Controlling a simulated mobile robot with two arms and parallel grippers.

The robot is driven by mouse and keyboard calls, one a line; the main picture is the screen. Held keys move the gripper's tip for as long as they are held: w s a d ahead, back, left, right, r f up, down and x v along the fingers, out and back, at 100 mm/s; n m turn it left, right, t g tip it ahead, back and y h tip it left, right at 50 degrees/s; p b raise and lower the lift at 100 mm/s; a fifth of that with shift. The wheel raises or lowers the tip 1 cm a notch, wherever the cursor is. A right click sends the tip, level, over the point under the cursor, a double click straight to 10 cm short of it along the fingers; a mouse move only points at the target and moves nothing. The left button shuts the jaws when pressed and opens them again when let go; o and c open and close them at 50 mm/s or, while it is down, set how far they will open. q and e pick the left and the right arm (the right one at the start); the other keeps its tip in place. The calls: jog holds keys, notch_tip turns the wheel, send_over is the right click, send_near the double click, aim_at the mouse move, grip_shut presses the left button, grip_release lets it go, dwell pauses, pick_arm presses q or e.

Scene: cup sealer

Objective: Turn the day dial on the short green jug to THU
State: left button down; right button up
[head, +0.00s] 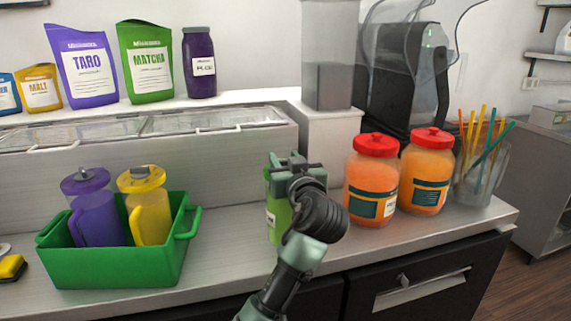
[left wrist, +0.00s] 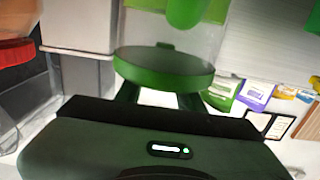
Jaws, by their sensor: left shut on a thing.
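The short green jug (head: 277,217) stands on the counter in the middle of the head view, mostly hidden behind my left arm. My left gripper (head: 291,168) is over its top, pointing down, and is shut on the day dial at the lid. In the left wrist view the jug's green lid (left wrist: 165,68) fills the upper middle, with its clear body beyond. The fingers of the left gripper (left wrist: 160,97) reach to the lid. The dial's day letters are hidden, so its setting cannot be read. My right gripper is not in view.
A green bin (head: 115,268) with a purple jug (head: 95,218) and a yellow jug (head: 148,213) stands left. Two orange jars (head: 372,180) with red lids and a clear straw holder (head: 482,175) stand right. Counter is free between bin and green jug.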

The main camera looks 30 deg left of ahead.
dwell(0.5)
pick_arm(q)
jog(key=c, duration=0.9)
grip_release()
jog(key=shift+a, duration=0.1)
jog(key=b+v, duration=0.2)
jog(key=v, duration=0.5)
jog(key=shift+d+f, duration=0.1)
jog(key=shift+d, duration=0.2)
jog(key=shift+s+d, duration=0.1)
jog(key=shift+s, duration=0.1)
